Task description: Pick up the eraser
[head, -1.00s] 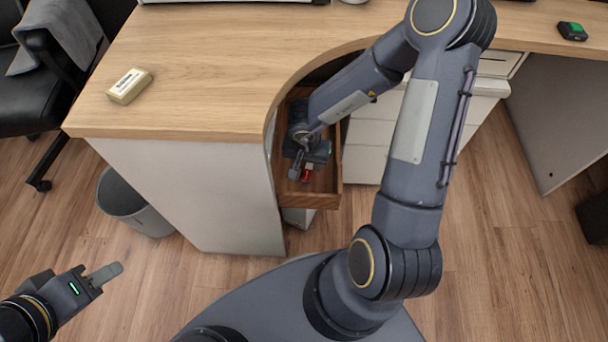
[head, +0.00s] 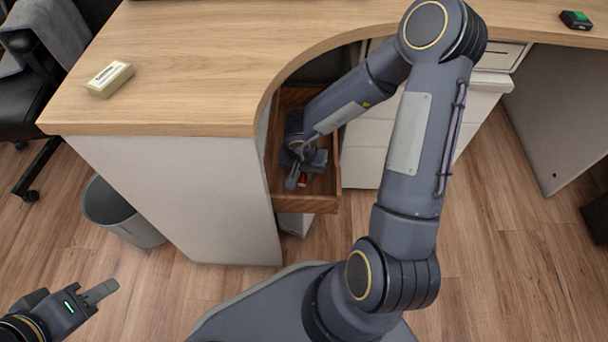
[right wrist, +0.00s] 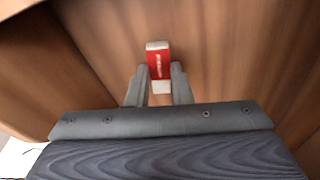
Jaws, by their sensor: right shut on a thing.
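The eraser, a small white block with a red sleeve, shows in the right wrist view (right wrist: 158,62) between the two fingers of my right gripper (right wrist: 160,84). In the head view only a bit of its red (head: 303,181) shows beside the right gripper (head: 297,174), inside the open wooden drawer (head: 318,203). The right gripper is shut on the eraser, low in the drawer; whether it touches the drawer floor I cannot tell. My left gripper (head: 98,292) is over the floor at the lower left, away from the desk; its opening is not clear.
The drawer walls stand close around my right gripper, under the curved edge of the wooden desk (head: 190,60). A cream block with a label (head: 110,78) lies on the desk. A grey bin (head: 122,215) stands on the floor left. A dark green-topped item (head: 575,20) is far right.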

